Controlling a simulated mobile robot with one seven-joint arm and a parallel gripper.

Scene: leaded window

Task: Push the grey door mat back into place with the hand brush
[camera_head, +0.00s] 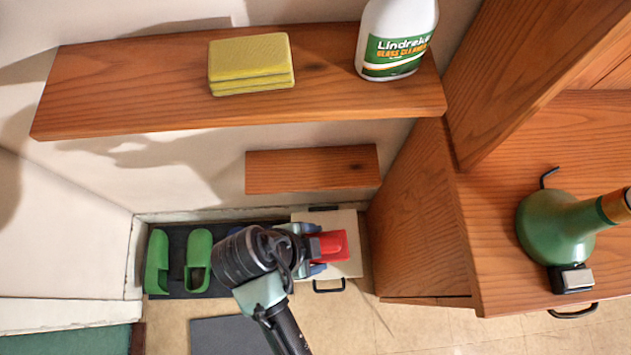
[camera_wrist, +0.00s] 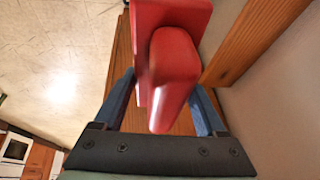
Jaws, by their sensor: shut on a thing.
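The red hand brush (camera_head: 334,245) is held in my gripper (camera_head: 316,250), above the pale box by the wall. In the wrist view the red brush (camera_wrist: 174,75) stands between the two blue fingers of my gripper (camera_wrist: 165,105). Its bristles cannot be made out. The grey door mat (camera_head: 222,337) lies flat on the tan floor at the bottom of the head view, left of my arm. Part of it is cut off by the frame edge and covered by my arm. My gripper is up and to the right of it, apart from it.
Green clogs (camera_head: 198,262) stand on a dark tray or mat (camera_head: 178,290) against the wall. A pale box (camera_head: 352,266) with a black handle is beside it. A wooden shelf (camera_head: 130,95) carries yellow sponges (camera_head: 250,62) and a spray bottle (camera_head: 396,40). A wooden cabinet (camera_head: 420,220) bounds the right.

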